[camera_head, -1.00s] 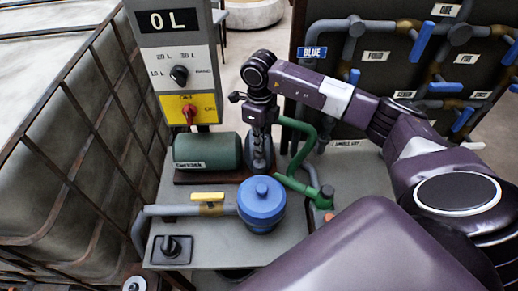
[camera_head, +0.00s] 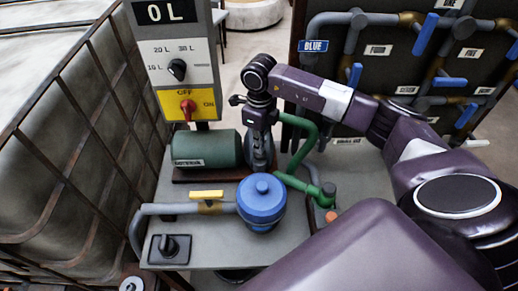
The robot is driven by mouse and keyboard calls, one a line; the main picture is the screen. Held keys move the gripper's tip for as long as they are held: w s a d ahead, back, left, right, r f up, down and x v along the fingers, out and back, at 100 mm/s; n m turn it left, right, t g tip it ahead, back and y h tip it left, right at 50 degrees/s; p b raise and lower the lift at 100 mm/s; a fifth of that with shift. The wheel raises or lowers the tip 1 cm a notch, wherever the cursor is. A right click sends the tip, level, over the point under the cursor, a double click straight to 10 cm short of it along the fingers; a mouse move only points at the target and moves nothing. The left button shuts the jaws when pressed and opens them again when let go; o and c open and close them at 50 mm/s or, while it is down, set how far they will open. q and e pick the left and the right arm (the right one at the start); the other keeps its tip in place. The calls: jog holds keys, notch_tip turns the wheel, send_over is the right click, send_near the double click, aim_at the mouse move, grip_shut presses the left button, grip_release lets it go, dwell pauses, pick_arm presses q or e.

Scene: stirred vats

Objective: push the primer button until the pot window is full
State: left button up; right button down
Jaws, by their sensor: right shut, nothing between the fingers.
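A blue round pot (camera_head: 262,203) with a knobbed lid stands on the grey bench, in line with a grey pipe. No window or fill level can be made out on it. A primer button cannot be clearly picked out; a small orange cap (camera_head: 331,216) sits by the green pipe's lower end. My right gripper (camera_head: 261,150) points down behind the pot, in front of the dark grey pump casing. It is shut and holds nothing. It is apart from the pot; its fingertips are hard to tell from the dark parts behind. My left gripper is out of view.
A green motor (camera_head: 206,149) lies left of my gripper. A control post (camera_head: 182,62) shows 0 L, a dial and a red switch. A yellow-handled valve (camera_head: 206,194) and a black knob (camera_head: 169,246) are at front left. A caged tank (camera_head: 66,150) borders the left; a pipe board (camera_head: 395,75) stands behind.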

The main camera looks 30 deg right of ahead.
jog(key=shift+f, duration=0.45)
jog(key=shift+r+p, duration=1.2)
jog(key=shift+r, duration=1.1)
jog(key=shift+r, duration=0.1)
notch_tip(320, 180, up, 6)
jog(key=p, duration=0.3)
jog(key=shift+p, duration=0.35)
